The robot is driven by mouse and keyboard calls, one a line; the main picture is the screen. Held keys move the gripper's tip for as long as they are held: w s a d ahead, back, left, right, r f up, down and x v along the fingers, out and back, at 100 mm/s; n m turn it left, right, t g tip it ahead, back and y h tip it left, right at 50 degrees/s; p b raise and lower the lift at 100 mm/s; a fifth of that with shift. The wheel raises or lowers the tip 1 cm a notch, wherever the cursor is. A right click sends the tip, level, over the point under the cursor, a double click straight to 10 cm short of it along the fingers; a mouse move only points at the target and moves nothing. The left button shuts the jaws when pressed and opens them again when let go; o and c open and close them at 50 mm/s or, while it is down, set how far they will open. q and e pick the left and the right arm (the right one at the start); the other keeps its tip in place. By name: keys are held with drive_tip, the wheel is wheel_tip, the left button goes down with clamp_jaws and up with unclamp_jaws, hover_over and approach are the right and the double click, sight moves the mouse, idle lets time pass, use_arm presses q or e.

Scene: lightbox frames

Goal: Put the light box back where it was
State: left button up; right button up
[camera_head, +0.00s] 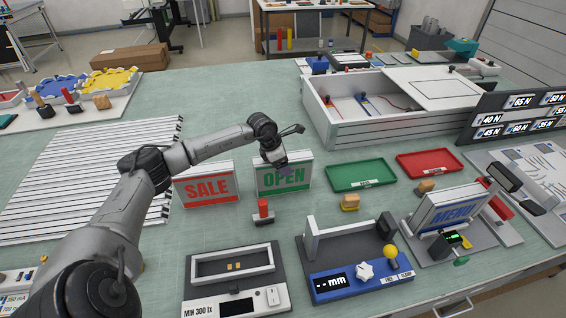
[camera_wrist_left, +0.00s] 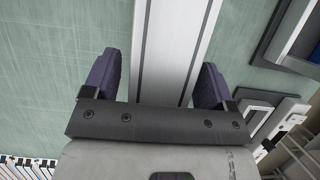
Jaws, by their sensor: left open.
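A light box reading OPEN in green (camera_head: 284,180) stands upright on the green table, beside a light box reading SALE in red (camera_head: 207,188). A MENU light box (camera_head: 452,212) sits in a stand at the right. My left gripper (camera_head: 284,169) is over the top of the OPEN box and hides part of its upper edge. In the left wrist view the gripper (camera_wrist_left: 157,82) is open, with one purple finger on each side of a long white box top (camera_wrist_left: 180,45); gaps show between fingers and box. My right gripper is not in view.
A tester with a shallow frame (camera_head: 233,264) and a blue-fronted mm gauge (camera_head: 362,281) stand at the front. A red-handled stamp (camera_head: 263,212) is before the OPEN box. Green (camera_head: 361,175) and red (camera_head: 430,163) trays lie to its right. A white slatted rack (camera_head: 80,170) lies left.

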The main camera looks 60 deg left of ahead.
use_arm(q)
drive_tip(key=v, duration=1.1)
drive_tip(key=shift+r, duration=0.1)
drive_tip(key=shift+s+r, duration=0.15)
drive_tip(key=shift+r, duration=0.1)
drive_tip(key=shift+r, duration=0.1)
